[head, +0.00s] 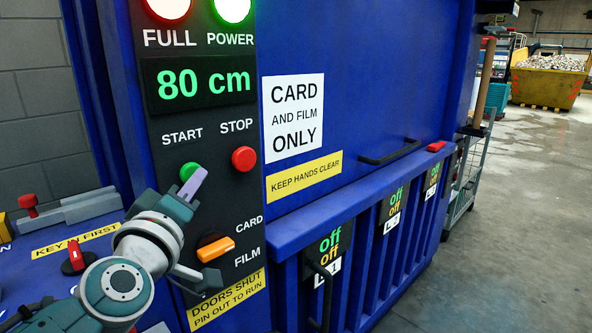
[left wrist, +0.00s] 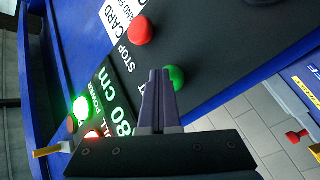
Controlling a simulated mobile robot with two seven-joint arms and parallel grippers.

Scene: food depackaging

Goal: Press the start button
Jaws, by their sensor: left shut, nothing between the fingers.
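The green start button (head: 188,171) sits on the black control panel (head: 200,130) of a blue machine, under the word START. It also shows in the left wrist view (left wrist: 176,77), beside the fingertips. My left gripper (head: 203,171) is shut and empty, its purple-grey fingertips right at the button, covering part of it in the head view. In the left wrist view the closed fingers (left wrist: 158,72) point toward the panel next to the button. I cannot tell whether they touch it. My right gripper is not in view.
A red stop button (head: 244,159) is just right of start. An orange CARD/FILM selector (head: 216,249) sits below. The display (head: 204,82) reads 80 cm; the red FULL and green POWER lights glow above. A red key switch (head: 76,256) is lower left. Open floor lies right.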

